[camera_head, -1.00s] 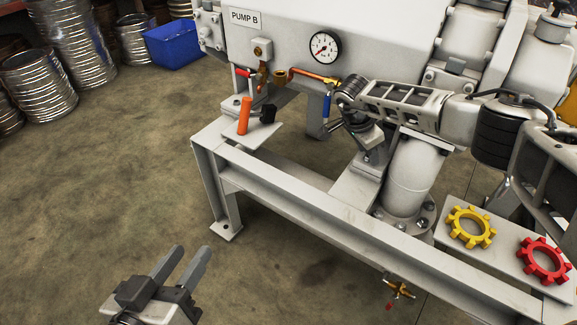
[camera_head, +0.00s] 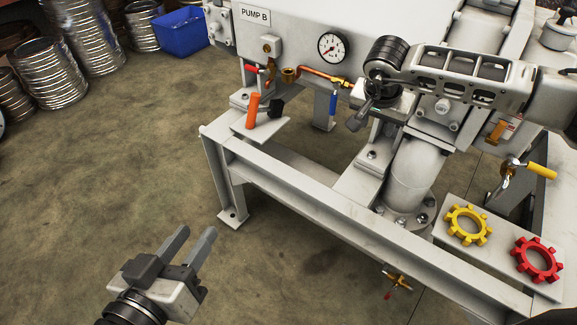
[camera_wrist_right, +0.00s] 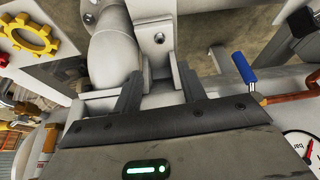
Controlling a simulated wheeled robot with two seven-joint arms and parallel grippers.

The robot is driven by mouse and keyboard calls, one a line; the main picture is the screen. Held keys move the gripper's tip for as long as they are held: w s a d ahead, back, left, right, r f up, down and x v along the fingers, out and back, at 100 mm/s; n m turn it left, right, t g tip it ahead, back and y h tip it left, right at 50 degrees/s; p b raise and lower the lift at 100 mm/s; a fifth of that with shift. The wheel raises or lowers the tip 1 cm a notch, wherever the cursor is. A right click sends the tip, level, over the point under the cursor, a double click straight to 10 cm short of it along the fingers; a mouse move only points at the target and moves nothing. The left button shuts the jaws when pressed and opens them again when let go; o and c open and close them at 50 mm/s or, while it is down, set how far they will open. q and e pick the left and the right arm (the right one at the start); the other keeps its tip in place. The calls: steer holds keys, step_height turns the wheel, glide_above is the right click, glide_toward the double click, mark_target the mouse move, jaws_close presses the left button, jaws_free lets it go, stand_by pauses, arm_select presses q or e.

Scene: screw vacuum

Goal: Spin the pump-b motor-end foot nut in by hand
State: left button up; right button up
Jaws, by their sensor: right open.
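The PUMP B sign (camera_head: 254,16) is at the top left of the white pump. A pale foot plate (camera_head: 358,182) beside the vertical pipe carries a small nut or bolt head (camera_head: 372,155); this looks like the foot fastener, but I cannot tell its seating. A similar fastener (camera_wrist_right: 159,38) shows in the right wrist view, beyond and between the fingers. My right gripper (camera_head: 360,117) is open above that foot, apart from the fastener. Its open fingers (camera_wrist_right: 160,85) have nothing between them. My left gripper (camera_head: 199,236) is open and empty over the floor at lower left.
An orange-handled tool (camera_head: 252,110) rests on the frame's left plate. A blue-handled valve (camera_head: 333,104) and copper pipe (camera_head: 320,76) lie left of the right gripper. Yellow (camera_head: 467,226) and red (camera_head: 537,260) handwheels sit on the right.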

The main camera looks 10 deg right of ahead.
steer(key=s+a+m+g+y+p, duration=0.1)
steer(key=s+a+y, duration=0.3)
steer(key=a, duration=0.7)
steer(key=s+a+m+g+y+p, duration=0.2)
steer(key=s+a+y, duration=0.3)
steer(key=a, duration=0.6)
steer(key=shift+s+p, duration=0.35)
steer(key=shift+p, duration=0.2)
